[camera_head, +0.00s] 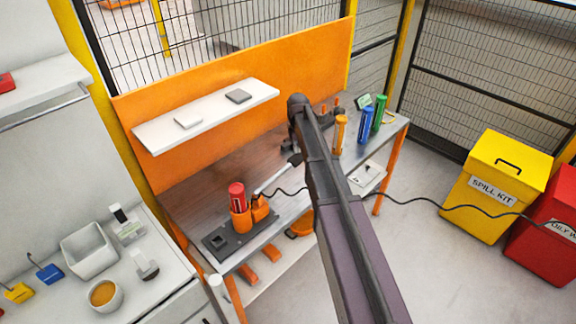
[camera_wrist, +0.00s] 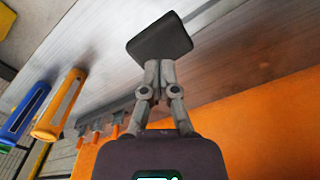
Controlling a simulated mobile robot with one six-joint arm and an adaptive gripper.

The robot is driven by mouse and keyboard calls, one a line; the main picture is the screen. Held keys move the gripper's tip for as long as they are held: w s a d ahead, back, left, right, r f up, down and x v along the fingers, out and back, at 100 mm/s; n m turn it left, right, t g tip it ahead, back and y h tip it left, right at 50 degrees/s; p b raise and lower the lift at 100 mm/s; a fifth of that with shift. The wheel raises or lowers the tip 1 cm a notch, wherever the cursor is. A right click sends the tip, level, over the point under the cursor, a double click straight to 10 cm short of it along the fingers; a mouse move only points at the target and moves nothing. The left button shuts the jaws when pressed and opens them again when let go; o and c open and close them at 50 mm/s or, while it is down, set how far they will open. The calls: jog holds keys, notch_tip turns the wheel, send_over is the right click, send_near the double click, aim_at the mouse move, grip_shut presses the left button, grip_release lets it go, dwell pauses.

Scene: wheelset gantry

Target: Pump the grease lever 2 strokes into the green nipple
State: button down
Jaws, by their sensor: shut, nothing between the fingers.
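In the head view, an orange pump unit with a red cartridge (camera_head: 237,197) stands on a dark base at the bench's near left. A pale lever (camera_head: 273,178) with a dark end appears to rise from it toward my arm. I cannot make out a green nipple in either view. My gripper (camera_wrist: 159,64) is shut in the wrist view, its two grey fingers side by side over the bench. A dark block (camera_wrist: 160,37) shows at the fingertips; I cannot tell whether they touch it. In the head view my arm hides the gripper.
Orange (camera_head: 339,136), blue (camera_head: 366,127) and green (camera_head: 379,113) cylinders stand at the bench's right. A dark rack with orange tips (camera_wrist: 115,128) lies near the orange back panel (camera_head: 300,65). A white shelf (camera_head: 210,118) juts over the bench. A black cable crosses rightward.

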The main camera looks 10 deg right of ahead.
aim_at(297, 157)
jog(key=shift+f, duration=0.15)
dwell(0.3)
jog(key=shift+f+b, duration=3.2)
jog(key=shift+b, duration=0.15)
jog(key=shift+r+p, duration=4.6)
jog(key=shift+r, duration=0.1)
jog(key=shift+r+p, duration=2)
jog(key=shift+p, duration=0.1)
jog(key=shift+f, duration=0.2)
notch_tip(297, 157, down, 6)
jog(key=b, duration=0.6)
jog(key=shift+f+b, duration=0.15)
jog(key=shift+b, duration=0.2)
